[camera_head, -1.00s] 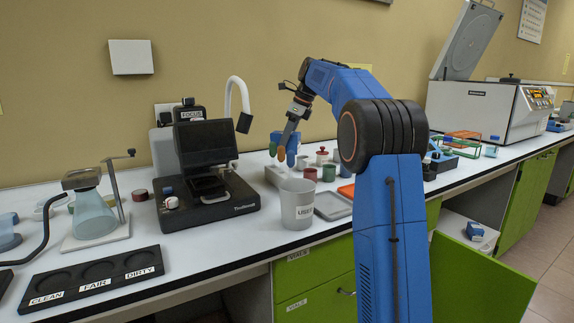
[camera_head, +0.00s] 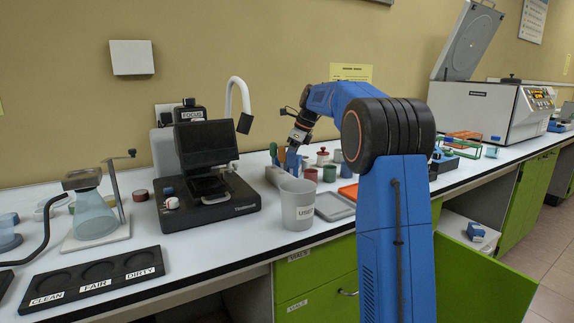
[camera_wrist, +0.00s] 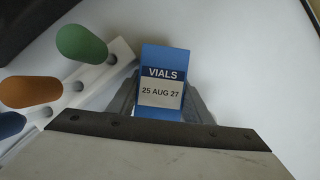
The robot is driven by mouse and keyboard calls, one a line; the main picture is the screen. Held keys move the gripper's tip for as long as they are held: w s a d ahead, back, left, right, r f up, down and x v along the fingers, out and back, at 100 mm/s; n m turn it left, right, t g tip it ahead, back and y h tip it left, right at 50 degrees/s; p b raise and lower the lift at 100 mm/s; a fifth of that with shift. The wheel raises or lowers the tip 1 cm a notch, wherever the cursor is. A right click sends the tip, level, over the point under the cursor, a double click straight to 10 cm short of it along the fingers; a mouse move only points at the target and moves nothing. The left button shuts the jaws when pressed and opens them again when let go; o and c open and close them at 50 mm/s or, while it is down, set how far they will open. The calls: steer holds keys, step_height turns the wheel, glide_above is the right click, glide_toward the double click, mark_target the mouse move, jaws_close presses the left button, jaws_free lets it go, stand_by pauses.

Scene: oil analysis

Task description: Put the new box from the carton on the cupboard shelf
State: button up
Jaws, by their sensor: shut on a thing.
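A blue box (camera_wrist: 162,88) labelled VIALS, 25 AUG 27, sits between the fingers of my gripper (camera_wrist: 160,108) in the wrist view. In the head view my gripper (camera_head: 295,150) points down over the bench behind the USED beaker, with the box partly hidden. I cannot tell whether the box touches the bench. The cupboard shelf (camera_head: 455,226) shows low at the right, with another blue and white box (camera_head: 475,231) on it. The green cupboard door (camera_head: 480,285) stands open. I cannot make out the carton.
A white rack (camera_wrist: 105,65) with green, orange and blue-ended sticks is close left of the held box. The USED beaker (camera_head: 298,212), a grey tray (camera_head: 333,207) and several small jars stand nearby. A microscope-like device (camera_head: 207,180) is to the left.

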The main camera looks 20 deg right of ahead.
steer(key=o, duration=1)
steer(key=shift+f, duration=0.1)
